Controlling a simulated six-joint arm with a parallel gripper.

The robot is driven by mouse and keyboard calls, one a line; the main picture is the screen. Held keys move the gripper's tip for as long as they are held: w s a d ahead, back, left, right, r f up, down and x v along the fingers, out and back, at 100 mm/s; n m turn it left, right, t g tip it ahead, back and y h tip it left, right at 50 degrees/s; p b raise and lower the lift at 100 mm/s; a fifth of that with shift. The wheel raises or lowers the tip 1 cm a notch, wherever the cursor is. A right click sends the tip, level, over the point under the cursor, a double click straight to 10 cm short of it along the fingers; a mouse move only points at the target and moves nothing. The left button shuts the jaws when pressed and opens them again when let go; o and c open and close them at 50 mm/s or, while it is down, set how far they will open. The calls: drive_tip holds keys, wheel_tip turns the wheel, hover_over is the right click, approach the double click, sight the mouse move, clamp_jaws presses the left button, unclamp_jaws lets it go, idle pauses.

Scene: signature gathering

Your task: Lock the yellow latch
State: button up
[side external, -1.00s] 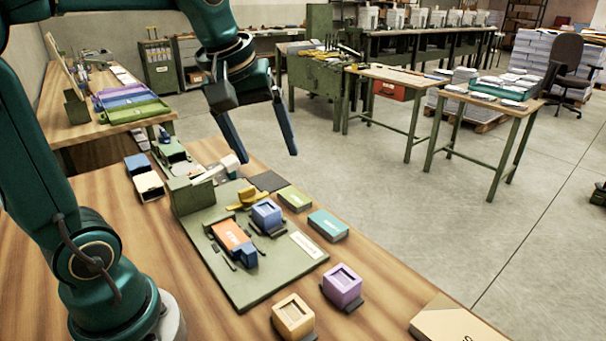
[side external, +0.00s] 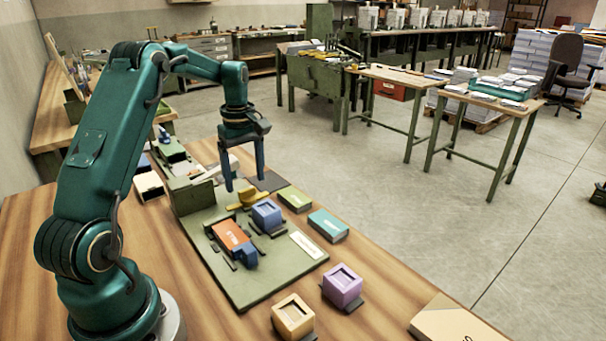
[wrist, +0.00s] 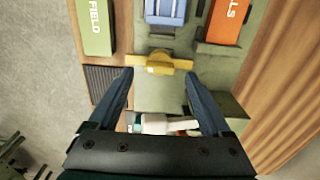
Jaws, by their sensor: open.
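The yellow latch (side external: 249,197) sits on the green board (side external: 252,290), at the far side of the blue block (side external: 267,214). In the wrist view the latch (wrist: 160,62) is a bar lying crosswise with a raised rounded middle. My gripper (side external: 243,185) is open and empty, pointing down just above the latch in the side view. In the wrist view my fingertips (wrist: 158,72) are on either side of the latch's middle, with a gap around it. I cannot tell whether they touch it.
An orange block (side external: 230,234) lies on the board. Green (side external: 295,199) and teal (side external: 328,225) blocks lie right of it. Purple (side external: 342,286) and tan (side external: 293,316) boxes stand in front. A white-topped device (wrist: 165,124) shows between my fingers in the wrist view.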

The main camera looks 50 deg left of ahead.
sight(248, 197)
drive_tip(key=shift+f, duration=1.25)
clamp_jaws()
